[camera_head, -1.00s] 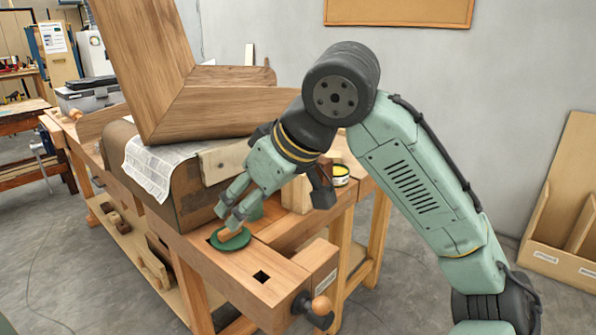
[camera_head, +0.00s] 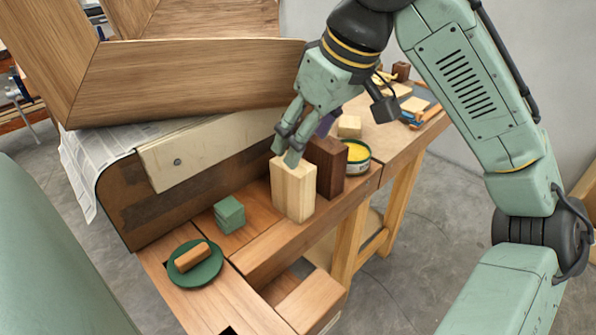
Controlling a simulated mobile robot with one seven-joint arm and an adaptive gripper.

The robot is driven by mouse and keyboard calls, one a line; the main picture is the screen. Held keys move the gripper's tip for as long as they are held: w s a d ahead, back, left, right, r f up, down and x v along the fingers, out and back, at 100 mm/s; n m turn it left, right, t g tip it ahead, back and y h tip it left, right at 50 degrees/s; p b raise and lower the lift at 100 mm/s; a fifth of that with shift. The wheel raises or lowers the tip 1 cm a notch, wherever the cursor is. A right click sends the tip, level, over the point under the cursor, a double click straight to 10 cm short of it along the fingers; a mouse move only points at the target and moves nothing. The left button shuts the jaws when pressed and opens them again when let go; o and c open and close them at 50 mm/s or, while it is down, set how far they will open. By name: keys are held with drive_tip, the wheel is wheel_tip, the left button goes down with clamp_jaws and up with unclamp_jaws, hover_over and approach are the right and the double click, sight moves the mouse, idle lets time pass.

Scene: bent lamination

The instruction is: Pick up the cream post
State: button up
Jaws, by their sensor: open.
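The cream post (camera_head: 294,193) is an upright, pale wooden block on the workbench, just left of a dark brown block. My gripper (camera_head: 287,156) is above it, pointing down, with its fingertips at the post's top end. The fingers are open and hide part of the top. I cannot tell whether they touch the post or straddle it.
A dark brown block (camera_head: 327,167) stands close at the post's right, with a yellow-filled tin (camera_head: 358,158) beyond. A large wooden frame (camera_head: 185,75) looms behind.

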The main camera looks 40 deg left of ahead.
sight(298, 169)
drive_tip(key=x, duration=0.4)
drive_tip(key=shift+s+a+f, duration=0.1)
drive_tip(key=shift+s+f, duration=0.05)
drive_tip(key=shift+f, duration=0.2)
drive_tip(key=shift+w+d+p+x, duration=0.1)
drive_tip(key=shift+p+x, duration=0.25)
drive_tip(key=shift+x, duration=1.05)
drive_tip(key=shift+w+d+p+x, duration=0.15)
drive_tip(key=shift+p+x, duration=0.15)
drive_tip(key=shift+x, duration=1.1)
drive_tip(key=shift+f, duration=0.1)
clamp_jaws()
